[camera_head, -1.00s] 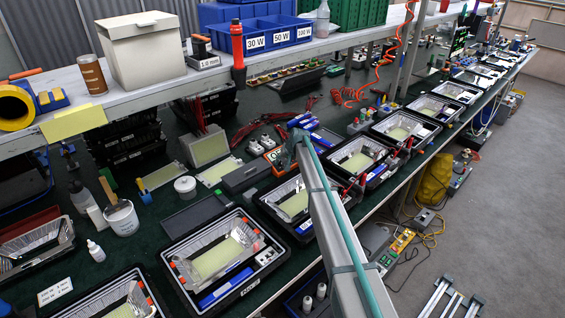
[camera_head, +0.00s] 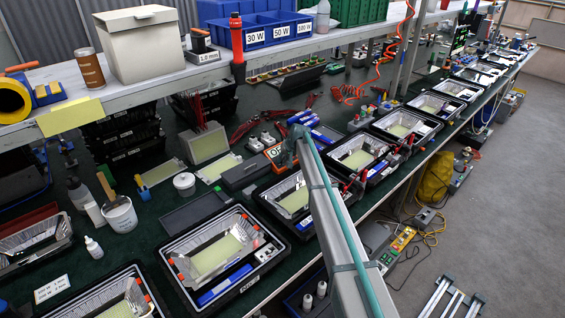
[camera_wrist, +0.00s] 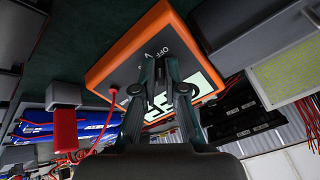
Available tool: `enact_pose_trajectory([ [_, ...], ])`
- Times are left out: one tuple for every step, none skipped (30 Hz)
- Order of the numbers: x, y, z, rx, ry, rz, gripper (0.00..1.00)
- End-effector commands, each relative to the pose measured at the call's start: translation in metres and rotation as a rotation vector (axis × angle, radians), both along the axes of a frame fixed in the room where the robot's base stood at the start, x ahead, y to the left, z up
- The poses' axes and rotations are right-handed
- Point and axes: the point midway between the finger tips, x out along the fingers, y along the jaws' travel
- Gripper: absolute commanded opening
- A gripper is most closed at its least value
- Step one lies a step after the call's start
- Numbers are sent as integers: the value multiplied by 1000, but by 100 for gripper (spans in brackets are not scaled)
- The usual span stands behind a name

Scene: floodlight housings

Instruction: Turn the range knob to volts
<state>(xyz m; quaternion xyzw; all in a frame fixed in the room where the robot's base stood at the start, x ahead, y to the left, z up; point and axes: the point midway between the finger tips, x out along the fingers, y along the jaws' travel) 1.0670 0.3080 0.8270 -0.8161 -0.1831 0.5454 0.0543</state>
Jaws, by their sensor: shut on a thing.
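The range meter is an orange-framed box with a dark face. It shows in the head view (camera_head: 274,154), partly behind my arm, and fills the upper middle of the wrist view (camera_wrist: 112,72). Its face carries the marks "OFF" and "V", and its pale display reads "OFF" as far as it shows. My gripper (camera_wrist: 161,66) is in front of the face, with its fingertips close together just by the "V" mark. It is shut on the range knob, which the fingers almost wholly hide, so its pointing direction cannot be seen.
A red lead with a plug (camera_wrist: 100,150) runs from the meter's edge. A dark grey box (camera_head: 246,174) stands close beside the meter. Open floodlight housings (camera_head: 222,252) line the bench's front edge. A shelf (camera_head: 205,75) runs above the back.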

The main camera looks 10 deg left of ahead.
Motion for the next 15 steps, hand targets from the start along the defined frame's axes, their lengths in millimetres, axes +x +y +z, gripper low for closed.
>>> enact_pose_trajectory([
  [0, 0, -5, -9, -12, 28, 0],
  [0, 0, -5, -16, -20, 48, 0],
  [0, 0, -5, -26, -31, 75, 0],
  [1, -1, -5, -33, -40, 96, 0],
  [1, -1, -5, -40, -49, 118, 0],
  [1, -1, -6, -51, -61, 148, 0],
  [1, -1, -6, -59, -71, 171, 0],
  [1, -1, -6, -67, -80, 194, 0],
  [1, -1, -6, -78, -91, 225, 0],
  [1, -1, -6, -86, -100, 248, 0],
  [1, -1, -5, -93, -111, 271, 0],
  [1, -1, -5, -104, -122, 300, 0],
  [1, -1, -5, -112, -132, 322, 0],
  [2, -2, -5, -119, -140, 342, 0],
  [2, -2, -5, -128, -150, 370, 0],
])
